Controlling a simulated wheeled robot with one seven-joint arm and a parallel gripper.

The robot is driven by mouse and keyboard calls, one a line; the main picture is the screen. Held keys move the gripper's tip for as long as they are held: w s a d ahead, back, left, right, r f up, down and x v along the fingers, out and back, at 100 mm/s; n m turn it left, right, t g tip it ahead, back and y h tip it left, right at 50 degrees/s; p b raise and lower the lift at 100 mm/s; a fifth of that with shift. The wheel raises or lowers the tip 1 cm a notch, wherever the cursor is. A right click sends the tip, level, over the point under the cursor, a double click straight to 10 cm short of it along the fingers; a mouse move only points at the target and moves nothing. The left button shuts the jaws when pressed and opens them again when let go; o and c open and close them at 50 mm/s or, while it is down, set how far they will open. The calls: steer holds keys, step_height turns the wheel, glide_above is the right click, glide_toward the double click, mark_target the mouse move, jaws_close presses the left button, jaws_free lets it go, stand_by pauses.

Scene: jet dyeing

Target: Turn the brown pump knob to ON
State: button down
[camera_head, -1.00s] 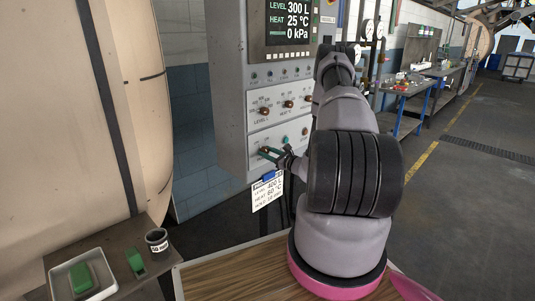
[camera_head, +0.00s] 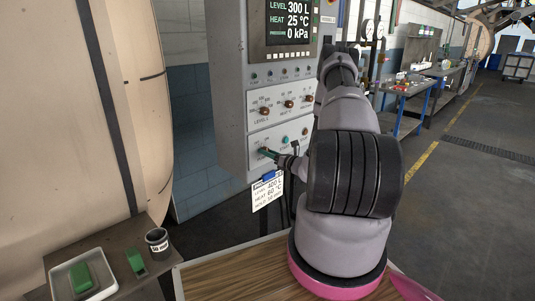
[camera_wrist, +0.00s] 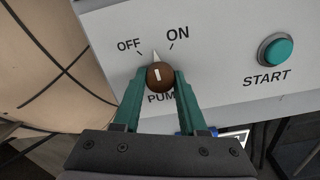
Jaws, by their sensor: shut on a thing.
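The brown pump knob (camera_wrist: 160,77) is between my green fingertips in the wrist view, above the partly covered PUMP label (camera_wrist: 160,98). My gripper (camera_wrist: 160,73) is shut on it, one finger on each side. The knob's white pointer points up, between the OFF label (camera_wrist: 128,45) and the ON label (camera_wrist: 178,38). In the head view my gripper (camera_head: 265,152) is at the lower left of the grey control panel (camera_head: 229,95), and the knob is too small to make out clearly.
A teal START button (camera_wrist: 276,50) is to the right of the knob. Several other brown knobs (camera_head: 264,111) are in the row above. A white card (camera_head: 267,193) hangs below the panel. A small table with a white tray (camera_head: 104,282) and a dark cup (camera_head: 157,240) is at lower left.

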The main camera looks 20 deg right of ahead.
steer(key=shift+m, duration=3.7)
steer(key=shift+c, duration=2.2)
jaws_free()
steer(key=shift+s, duration=0.15)
steer(key=v, duration=1)
steer(key=shift+s, duration=0.3)
steer(key=shift+d, duration=0.15)
steer(key=shift+r, duration=0.1)
